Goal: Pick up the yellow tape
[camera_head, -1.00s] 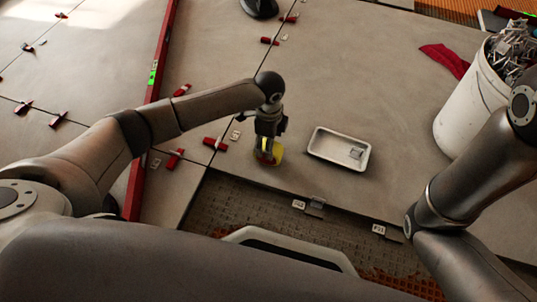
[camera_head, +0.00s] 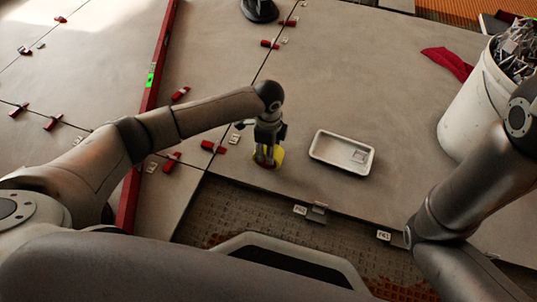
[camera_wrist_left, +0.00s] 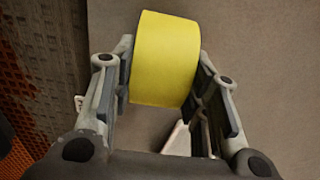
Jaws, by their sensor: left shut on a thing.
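The yellow tape (camera_head: 279,157) is a roll at the near edge of the large grey tile, just left of the white tray. My left gripper (camera_head: 266,160) reaches down over it and is shut on it. In the left wrist view the tape (camera_wrist_left: 166,58) sits between the two finger pads, its smooth yellow outer face showing. The head view does not show clearly whether the tape touches the tile. My right arm comes in from the right, but its gripper is not in view.
The white tray (camera_head: 318,151) lies right of the left gripper. A white bucket (camera_head: 465,122) full of metal clips stands at the right, by a red cloth (camera_head: 447,62). Red wedges, such as one (camera_head: 212,147), lie along the tile joints. A long red level (camera_head: 150,100) lies at the left.

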